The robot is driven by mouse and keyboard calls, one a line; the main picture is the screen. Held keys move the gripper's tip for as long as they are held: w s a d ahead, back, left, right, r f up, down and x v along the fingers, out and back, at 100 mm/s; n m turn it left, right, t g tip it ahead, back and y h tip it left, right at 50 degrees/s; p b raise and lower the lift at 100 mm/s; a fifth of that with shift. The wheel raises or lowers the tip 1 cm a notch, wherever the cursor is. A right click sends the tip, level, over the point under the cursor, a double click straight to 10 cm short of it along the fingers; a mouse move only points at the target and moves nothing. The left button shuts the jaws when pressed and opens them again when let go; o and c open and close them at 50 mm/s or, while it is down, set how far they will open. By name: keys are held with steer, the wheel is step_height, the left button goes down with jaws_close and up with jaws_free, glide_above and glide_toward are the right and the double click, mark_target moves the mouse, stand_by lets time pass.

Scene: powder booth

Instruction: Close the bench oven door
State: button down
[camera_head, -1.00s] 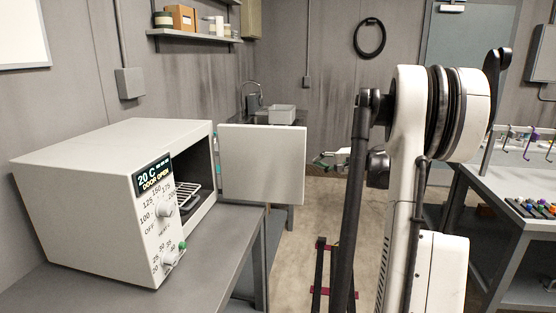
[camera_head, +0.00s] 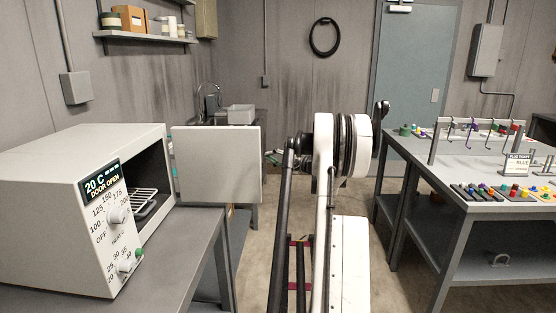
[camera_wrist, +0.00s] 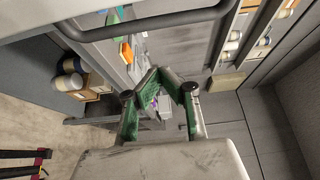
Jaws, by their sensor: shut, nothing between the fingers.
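The bench oven (camera_head: 75,220) is a pale box on the left bench. Its display reads 20 C and DOOR OPEN. Its door (camera_head: 218,165), a flat pale panel, stands wide open to the right of the dark cavity, where a wire rack (camera_head: 145,200) shows. My gripper (camera_head: 272,157) is small and partly hidden behind my arm, just right of the door's free edge in the picture; I cannot tell if it touches the door. In the wrist view my gripper (camera_wrist: 160,78) has green-padded fingers, shut and empty.
The oven's bench (camera_head: 185,245) ends just right of the oven. A shelf (camera_head: 145,37) hangs above left. A workbench (camera_head: 470,195) with hooks and coloured parts stands at right. A dark curved bar (camera_wrist: 140,27) crosses the top of the wrist view.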

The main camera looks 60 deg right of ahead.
steer(key=a, duration=0.1)
steer(key=w+a, duration=0.2)
steer(key=shift+a, duration=0.4)
steer(key=shift+s, duration=0.1)
